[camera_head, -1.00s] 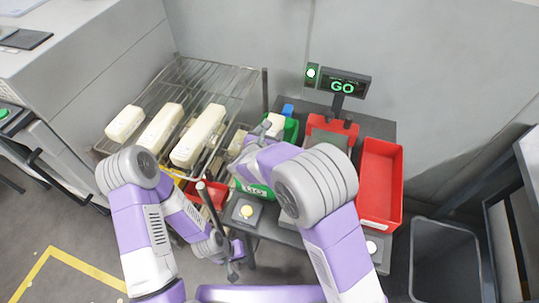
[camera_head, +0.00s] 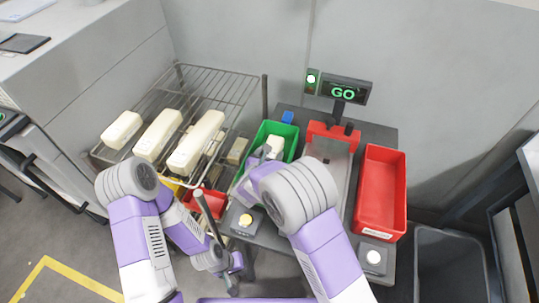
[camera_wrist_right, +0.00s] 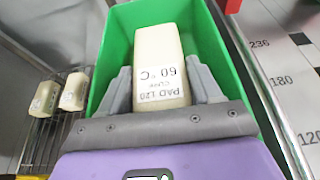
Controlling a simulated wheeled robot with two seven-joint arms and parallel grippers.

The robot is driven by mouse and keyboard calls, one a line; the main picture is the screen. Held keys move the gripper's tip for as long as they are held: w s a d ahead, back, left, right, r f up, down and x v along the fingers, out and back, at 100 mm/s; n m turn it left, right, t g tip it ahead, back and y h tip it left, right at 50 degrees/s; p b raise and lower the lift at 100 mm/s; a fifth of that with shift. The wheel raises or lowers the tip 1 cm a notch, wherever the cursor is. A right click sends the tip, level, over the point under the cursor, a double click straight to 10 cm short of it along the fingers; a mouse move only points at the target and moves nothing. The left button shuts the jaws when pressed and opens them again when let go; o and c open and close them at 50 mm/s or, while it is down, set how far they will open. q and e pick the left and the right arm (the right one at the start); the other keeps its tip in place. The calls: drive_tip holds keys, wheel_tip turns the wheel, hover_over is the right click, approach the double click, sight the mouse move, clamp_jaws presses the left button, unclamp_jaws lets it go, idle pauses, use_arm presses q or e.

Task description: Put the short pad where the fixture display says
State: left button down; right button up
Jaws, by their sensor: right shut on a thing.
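The short pad (camera_head: 275,145) is a cream block; in the wrist view its label on the pad (camera_wrist_right: 160,75) reads "PAD 120 CURE 60 °C". My right gripper (camera_wrist_right: 160,100) is shut on it, with a finger on each side. The pad is within the outline of the green bin (camera_head: 290,131), whose walls (camera_wrist_right: 118,40) surround it in the wrist view; I cannot tell whether it touches the floor. The fixture display (camera_head: 343,91) reads "GO" in green, beside a lit lamp (camera_head: 312,78). My left gripper (camera_head: 228,272) hangs low in front, its fingers unclear.
A wire rack (camera_head: 225,85) at left holds three long cream blocks (camera_head: 196,141), with smaller blocks (camera_head: 237,151) lower down. A red bin (camera_head: 381,195) stands right of the red-and-grey fixture (camera_head: 332,133). A small red bin (camera_head: 204,203) and buttons (camera_head: 246,220) lie in front.

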drive_tip(key=shift+f+b, duration=0.35)
drive_tip(key=shift+f, duration=0.05)
drive_tip(key=o, duration=1)
drive_tip(key=shift+o, duration=0.2)
drive_tip(key=shift+r, duration=0.1)
drive_tip(key=shift+r+p, duration=0.2)
drive_tip(key=shift+p, duration=0.1)
drive_tip(key=shift+s+a+r+p, duration=0.25)
drive_tip(key=shift+s+r+p, duration=0.25)
drive_tip(key=shift+r+p, duration=0.15)
drive_tip(key=p+v, duration=0.1)
drive_tip(key=v, duration=0.9)
drive_tip(key=shift+s+r, duration=0.15)
drive_tip(key=shift+s, duration=0.25)
